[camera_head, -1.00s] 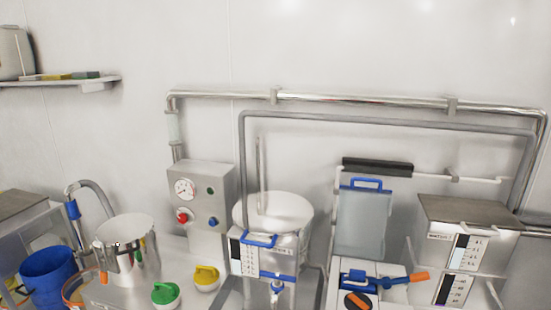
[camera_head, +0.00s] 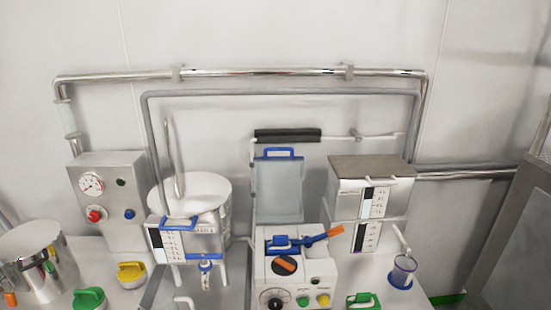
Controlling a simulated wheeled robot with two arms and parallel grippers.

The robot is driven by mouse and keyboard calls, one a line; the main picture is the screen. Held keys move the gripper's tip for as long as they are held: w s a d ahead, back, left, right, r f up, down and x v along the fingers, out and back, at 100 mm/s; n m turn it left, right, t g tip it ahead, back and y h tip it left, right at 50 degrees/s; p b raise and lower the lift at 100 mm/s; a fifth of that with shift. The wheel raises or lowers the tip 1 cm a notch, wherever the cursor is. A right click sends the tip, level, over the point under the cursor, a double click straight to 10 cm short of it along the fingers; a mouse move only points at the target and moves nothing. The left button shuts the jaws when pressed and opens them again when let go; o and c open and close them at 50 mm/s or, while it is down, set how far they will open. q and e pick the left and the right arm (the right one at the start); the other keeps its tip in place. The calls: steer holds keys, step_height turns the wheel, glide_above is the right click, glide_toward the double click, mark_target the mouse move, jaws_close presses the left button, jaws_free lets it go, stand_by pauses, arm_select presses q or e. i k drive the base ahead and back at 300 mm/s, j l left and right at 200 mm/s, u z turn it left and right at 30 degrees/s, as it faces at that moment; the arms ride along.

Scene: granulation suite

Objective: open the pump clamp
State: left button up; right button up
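The pump (camera_head: 298,268) is a white box at the lower middle. It has an orange and black round knob (camera_head: 284,265) on its front upper face, and a black dial, a green button and a yellow button below. A blue clamp (camera_head: 290,242) with an orange-ended lever (camera_head: 335,231) lies across its top; the lever points right and slightly up. I cannot tell from this view whether the clamp is latched. Neither of my grippers is in view.
A steel vessel with a white lid (camera_head: 190,193) stands left of the pump. A steel tank (camera_head: 370,185) stands behind right. Pipes run along the wall.

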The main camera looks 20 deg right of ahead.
mark_target(308, 242)
steer(key=l+u, duration=0.1)
steer(key=u, duration=0.2)
steer(key=l+u, duration=0.1)
steer(key=u, duration=0.15)
steer(key=k+l+u, duration=0.15)
steer(key=l, duration=0.3)
steer(key=l+u, duration=0.2)
steer(key=l, duration=0.25)
steer(key=k+l+u, duration=0.15)
steer(key=l, duration=0.25)
steer(key=k+l+u, duration=0.15)
steer(key=l, duration=0.25)
